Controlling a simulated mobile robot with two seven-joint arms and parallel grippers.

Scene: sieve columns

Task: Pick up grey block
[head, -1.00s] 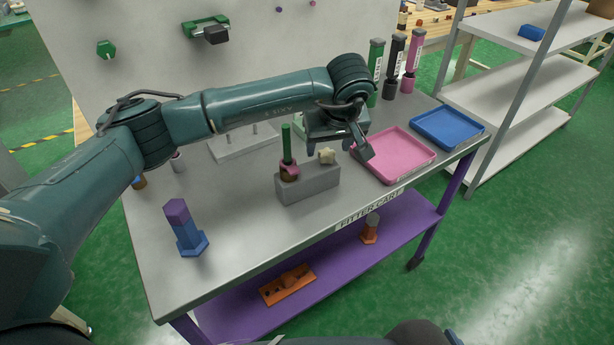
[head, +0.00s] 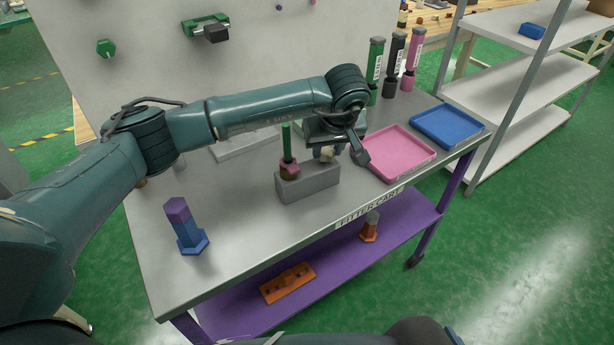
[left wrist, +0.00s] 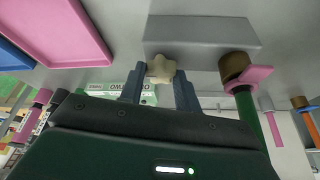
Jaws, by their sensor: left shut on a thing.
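The grey block (head: 310,184) sits on the cart top near its middle. A green rod with a pink and brown collar (head: 288,160) stands on its left end. A cream star-shaped knob (head: 326,154) is at its right end, partly hidden by my gripper in the head view. My left gripper (head: 334,148) is over that end. In the left wrist view its two fingers (left wrist: 160,82) stand on either side of the cream knob (left wrist: 161,66), shut on it, with the grey block (left wrist: 203,36) just beyond. My right gripper is not in view.
A pink tray (head: 398,154) lies right of the block, with a blue tray (head: 447,126) farther right. Several upright tubes (head: 393,70) stand behind. A blue and purple bolt-like piece (head: 184,228) stands front left. The cart's front middle is clear.

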